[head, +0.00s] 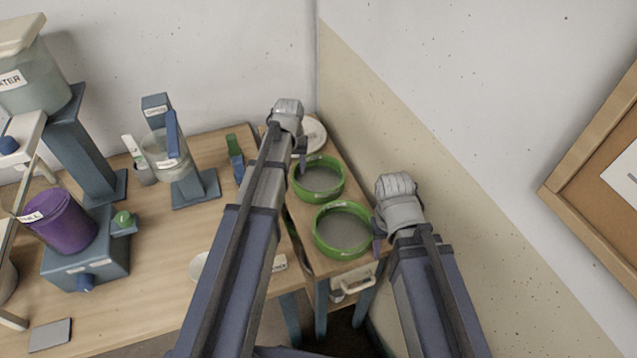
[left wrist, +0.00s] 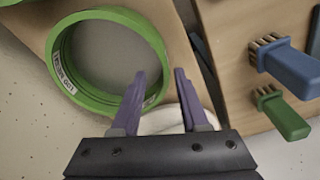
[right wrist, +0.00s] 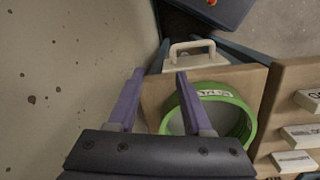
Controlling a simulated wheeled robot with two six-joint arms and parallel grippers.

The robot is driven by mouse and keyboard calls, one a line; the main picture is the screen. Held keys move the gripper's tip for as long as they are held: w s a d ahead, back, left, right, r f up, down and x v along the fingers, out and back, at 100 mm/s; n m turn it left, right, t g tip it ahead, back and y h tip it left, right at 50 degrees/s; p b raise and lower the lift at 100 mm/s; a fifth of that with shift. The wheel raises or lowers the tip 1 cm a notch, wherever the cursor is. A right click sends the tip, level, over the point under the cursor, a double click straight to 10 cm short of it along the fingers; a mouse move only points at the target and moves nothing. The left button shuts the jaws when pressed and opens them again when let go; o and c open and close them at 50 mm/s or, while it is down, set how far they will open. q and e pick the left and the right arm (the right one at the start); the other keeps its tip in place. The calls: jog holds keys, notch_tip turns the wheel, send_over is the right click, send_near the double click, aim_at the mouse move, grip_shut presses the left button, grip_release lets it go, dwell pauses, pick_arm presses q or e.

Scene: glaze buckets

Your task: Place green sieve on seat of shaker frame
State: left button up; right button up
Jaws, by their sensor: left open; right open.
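Two green sieves with grey mesh lie flat on the narrow side table in the head view: a far one (head: 318,199) and a near one (head: 343,253). My left gripper (head: 301,155) is open and empty at the far sieve; in the left wrist view one finger overlaps that sieve's labelled rim (left wrist: 155,42). My right gripper (head: 378,238) is open beside the near sieve's right edge; in the right wrist view a finger overlaps its rim (right wrist: 247,122). Contact is unclear for both. I cannot tell surely which blue fixture is the shaker frame.
A blue stand (head: 196,188) with a clear container, a blue box (head: 85,262) carrying a purple bucket (head: 62,220), and a water tank (head: 35,90) occupy the bench. Brushes (left wrist: 285,118) lie near the side table. A wall closes off the right side.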

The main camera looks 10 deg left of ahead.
aim_at(295, 173)
pick_arm(q)
jog(key=f+b, duration=0.3)
jog(key=f, duration=0.1)
jog(key=shift+w+a, duration=0.15)
jog(key=shift+w, duration=0.1)
jog(key=shift+r, duration=0.1)
jog(key=shift+c, duration=0.2)
grip_shut()
dwell(0.8)
